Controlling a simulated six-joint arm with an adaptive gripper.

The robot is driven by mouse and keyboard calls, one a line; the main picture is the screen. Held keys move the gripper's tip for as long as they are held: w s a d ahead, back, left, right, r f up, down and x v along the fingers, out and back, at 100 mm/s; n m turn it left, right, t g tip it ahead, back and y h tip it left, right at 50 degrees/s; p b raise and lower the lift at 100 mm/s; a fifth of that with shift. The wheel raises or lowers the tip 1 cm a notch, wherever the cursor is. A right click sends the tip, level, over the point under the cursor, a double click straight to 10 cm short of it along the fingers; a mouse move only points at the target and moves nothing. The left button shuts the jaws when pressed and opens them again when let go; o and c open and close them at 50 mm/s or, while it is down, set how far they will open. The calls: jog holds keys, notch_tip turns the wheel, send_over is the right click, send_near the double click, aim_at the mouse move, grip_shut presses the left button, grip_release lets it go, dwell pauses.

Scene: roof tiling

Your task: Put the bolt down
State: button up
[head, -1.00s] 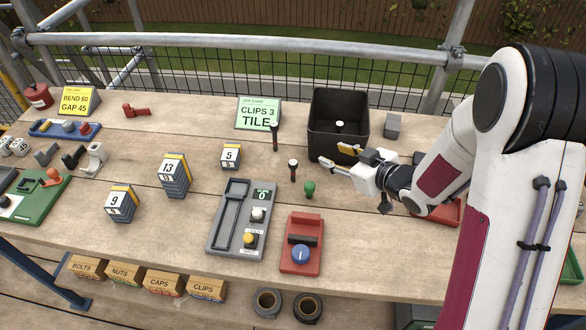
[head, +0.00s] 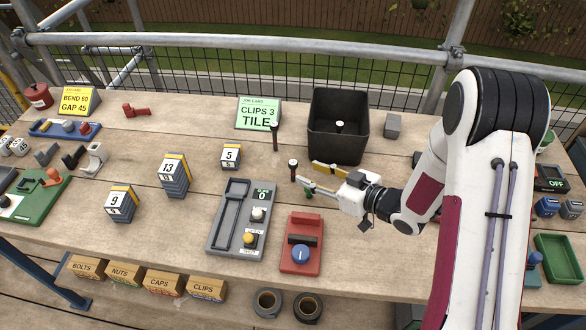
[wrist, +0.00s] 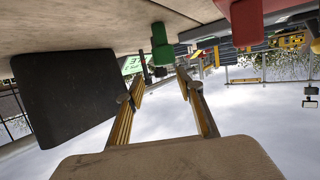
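My gripper (head: 314,178) is over the bench right of the middle, its two yellow-sided fingers spread with nothing between them. The fingers also show apart in the wrist view (wrist: 160,85). A dark upright bolt-like piece with a pale top and reddish band (head: 292,169) stands on the bench just left of the fingertips. A similar dark piece (head: 275,136) stands farther back by the green card. A green peg (head: 309,194) is partly hidden under the near finger; a green piece shows in the wrist view (wrist: 161,46).
A black bin (head: 337,148) with a pale-topped piece inside stands behind my gripper. A grey device with a lever slot (head: 228,240) and a red box with a blue knob (head: 302,270) lie in front. Numbered blocks (head: 173,178) stand left. Bare bench lies between.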

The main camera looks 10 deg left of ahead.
aim_at(293, 167)
jog(key=shift+x, duration=1.2)
jog(key=shift+a+f, duration=0.1)
jog(key=shift+x, duration=2.5)
grip_shut()
